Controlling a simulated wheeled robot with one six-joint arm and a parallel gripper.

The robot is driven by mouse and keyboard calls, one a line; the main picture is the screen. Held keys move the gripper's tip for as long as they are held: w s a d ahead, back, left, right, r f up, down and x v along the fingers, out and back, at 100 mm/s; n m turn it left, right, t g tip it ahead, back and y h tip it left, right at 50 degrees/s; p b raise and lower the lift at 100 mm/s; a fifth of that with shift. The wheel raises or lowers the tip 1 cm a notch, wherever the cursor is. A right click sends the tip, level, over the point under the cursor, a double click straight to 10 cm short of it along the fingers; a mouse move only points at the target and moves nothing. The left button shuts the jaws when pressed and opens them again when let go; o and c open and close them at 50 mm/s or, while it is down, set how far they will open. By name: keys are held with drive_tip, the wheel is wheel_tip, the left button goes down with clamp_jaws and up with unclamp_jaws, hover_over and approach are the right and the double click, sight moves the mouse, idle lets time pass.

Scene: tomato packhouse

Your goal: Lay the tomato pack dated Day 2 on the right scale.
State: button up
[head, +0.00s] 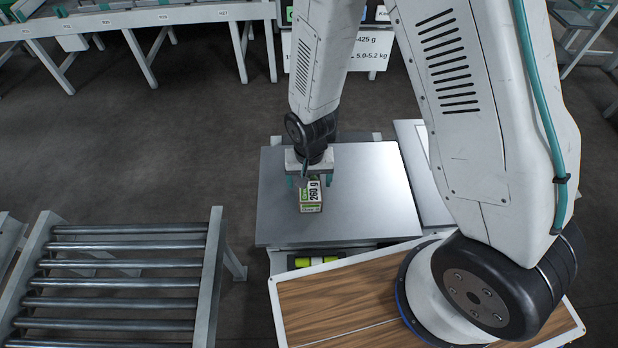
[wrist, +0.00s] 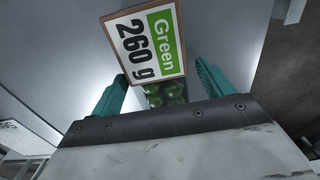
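A small tomato pack (head: 311,196) with a green and white label reading "Green 260 g" is at the left metal scale plate (head: 375,215). In the wrist view the same pack (wrist: 147,45) shows its label and green tomatoes behind it. No day date is readable on it. My gripper (head: 309,181) is just above and behind the pack, with its teal fingers spread wider than the pack. In the wrist view a finger of my gripper (wrist: 160,72) stands on each side, with a gap visible at the right. The right scale plate (head: 408,135) is partly hidden by my arm.
A roller conveyor (head: 125,263) stands at the front left. A wood-topped bench (head: 335,305) is in front of the scales, with a yellow-green item (head: 316,261) at its back edge. A sign (head: 370,53) with weights stands behind. A long rack (head: 140,17) runs along the back left.

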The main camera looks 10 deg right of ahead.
drive_tip(key=shift+r, duration=3.95)
drive_tip(key=shift+s+d, duration=0.1)
drive_tip(key=shift+s, duration=0.2)
drive_tip(key=s, duration=0.1)
drive_tip(key=s+d+r+n+g, duration=0.1)
drive_tip(key=s, duration=0.1)
drive_tip(key=shift+s+d+r+n+g+h, duration=0.15)
drive_tip(key=shift+d+n+g+h, duration=0.1)
drive_tip(key=shift+n+g+h, duration=0.15)
drive_tip(key=s+d+r+t, duration=0.1)
drive_tip(key=s+d+r, duration=0.3)
drive_tip(key=r, duration=0.5)
drive_tip(key=s+d+r+t, duration=0.1)
drive_tip(key=s+d+r, duration=0.4)
drive_tip(key=r, duration=0.4)
drive_tip(key=s+d+r+t, duration=0.1)
drive_tip(key=s+d+r, duration=0.3)
drive_tip(key=r, duration=0.6)
drive_tip(key=shift+s+d+y, duration=0.25)
drive_tip(key=shift+y, duration=0.15)
